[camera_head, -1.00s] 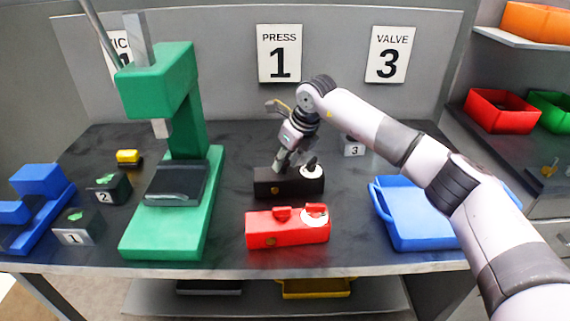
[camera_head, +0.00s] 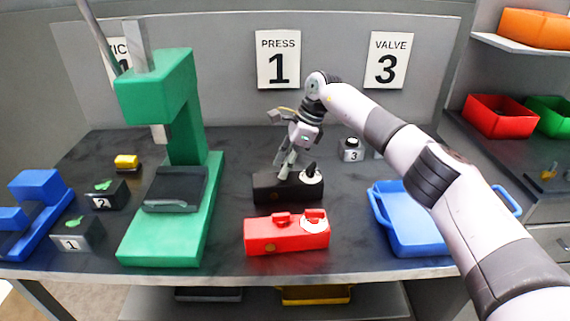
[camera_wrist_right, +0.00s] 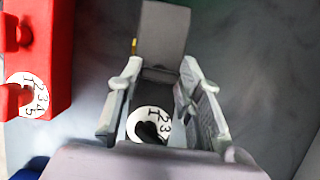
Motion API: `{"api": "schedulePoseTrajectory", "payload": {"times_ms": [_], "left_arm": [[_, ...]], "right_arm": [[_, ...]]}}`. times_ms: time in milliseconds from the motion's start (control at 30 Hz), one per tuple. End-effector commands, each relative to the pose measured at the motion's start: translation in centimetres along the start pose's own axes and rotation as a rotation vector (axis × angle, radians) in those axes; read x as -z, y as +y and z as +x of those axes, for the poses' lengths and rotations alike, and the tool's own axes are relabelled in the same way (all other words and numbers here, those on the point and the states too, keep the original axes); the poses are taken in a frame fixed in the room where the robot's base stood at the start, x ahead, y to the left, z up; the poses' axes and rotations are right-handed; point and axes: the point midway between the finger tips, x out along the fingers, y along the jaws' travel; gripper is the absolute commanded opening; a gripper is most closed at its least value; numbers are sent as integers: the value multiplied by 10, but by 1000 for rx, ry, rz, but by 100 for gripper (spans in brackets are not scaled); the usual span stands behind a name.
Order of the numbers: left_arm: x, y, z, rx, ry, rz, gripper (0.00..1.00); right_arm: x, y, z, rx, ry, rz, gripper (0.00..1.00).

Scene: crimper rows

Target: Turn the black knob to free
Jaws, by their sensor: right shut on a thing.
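The black box (camera_head: 264,190) stands mid-table behind the red box (camera_head: 288,237). On its right end is a white dial with a black pointer (camera_head: 311,173), apart from my fingers. The dial, with printed numbers, also shows in the wrist view (camera_wrist_right: 148,125). My right gripper (camera_head: 286,172) reaches down to the top of the black box, left of the dial. It is shut on the black knob there, which the fingers mostly hide. The knob's setting cannot be read. My left gripper is not in view.
A green press (camera_head: 135,240) stands to the left and a blue tray (camera_head: 417,246) to the right. Small blocks labelled 1 (camera_head: 70,243), 2 (camera_head: 100,203) and 3 (camera_head: 352,156) stand around. The back wall (camera_head: 340,70) closes the table off.

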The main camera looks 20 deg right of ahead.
Motion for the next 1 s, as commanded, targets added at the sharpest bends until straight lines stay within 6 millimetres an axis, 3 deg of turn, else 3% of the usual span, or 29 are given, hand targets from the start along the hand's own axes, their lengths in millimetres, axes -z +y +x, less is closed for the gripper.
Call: {"api": "schedulePoseTrajectory", "payload": {"times_ms": [700,733,1000], "left_arm": [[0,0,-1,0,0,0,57],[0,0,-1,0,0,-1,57],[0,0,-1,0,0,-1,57]], "right_arm": [[0,0,0,-26,2,-67,5],[0,0,0,-26,2,-67,35],[0,0,0,-26,2,-66,53]]}}
